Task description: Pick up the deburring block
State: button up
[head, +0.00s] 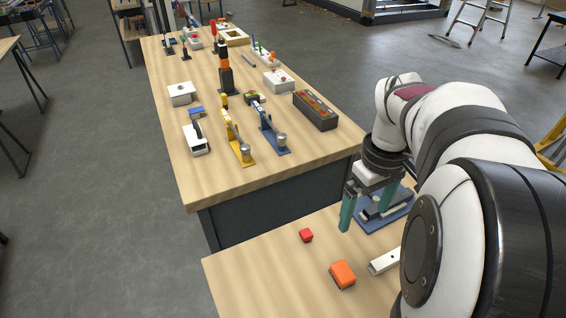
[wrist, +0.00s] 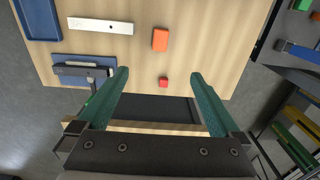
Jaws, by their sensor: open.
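An orange block (head: 343,274) with a dark lower edge lies on the near wooden table; it looks like the deburring block. In the wrist view the orange block (wrist: 160,39) lies beyond my fingertips, a little right of the middle. A small red cube (head: 306,236) lies apart from it; in the wrist view the cube (wrist: 164,82) shows between the fingers, nearer than the block. My gripper (head: 366,212) is open and empty, with its teal fingers above the table's back edge. In the wrist view my gripper (wrist: 158,75) has its fingers wide apart.
A white bar (head: 384,262) with a hole lies right of the orange block, partly hidden by my arm. A blue fixture (head: 367,224) with grey parts stands behind it. A longer workbench (head: 180,140) with several tools stands beyond a gap. Table left of the cube is clear.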

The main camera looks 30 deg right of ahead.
jog(key=s+a+f+m+y, duration=0.1)
jog(key=s+a, duration=0.4)
jog(key=a, duration=0.7)
jog(key=s+a+f+m, duration=0.2)
jog(key=s+a+m, duration=0.2)
jog(key=a, duration=0.8)
jog(key=shift+s+m+y, duration=0.3)
jog(key=shift+s+y, duration=0.1)
jog(key=shift+s, duration=0.65)
